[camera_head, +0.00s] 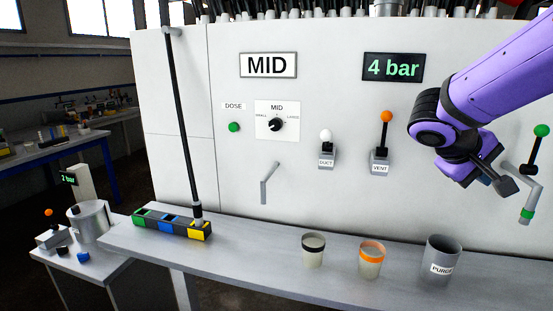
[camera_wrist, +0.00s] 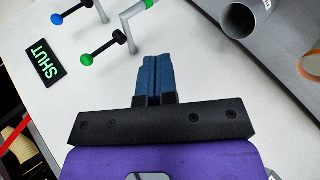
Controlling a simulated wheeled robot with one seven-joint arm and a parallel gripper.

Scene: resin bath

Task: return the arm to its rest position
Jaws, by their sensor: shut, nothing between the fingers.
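My purple arm reaches in from the right in the head view, with my gripper (camera_head: 511,187) in front of the white panel (camera_head: 330,180), left of a green-knobbed lever (camera_head: 541,131). In the wrist view my gripper (camera_wrist: 154,62) has its blue fingers together with nothing between them. It points toward the panel face, near a green-knobbed lever (camera_wrist: 87,59) and a blue-knobbed lever (camera_wrist: 56,19).
A shelf (camera_head: 290,260) below holds a dark-rimmed cup (camera_head: 313,254), an orange-rimmed cup (camera_head: 370,262) and a grey PURGE cup (camera_head: 438,254). The VENT lever (camera_head: 385,135) and DUCT lever (camera_head: 326,146) stick out left of my arm. A SHUT sign (camera_wrist: 50,64) is on the panel.

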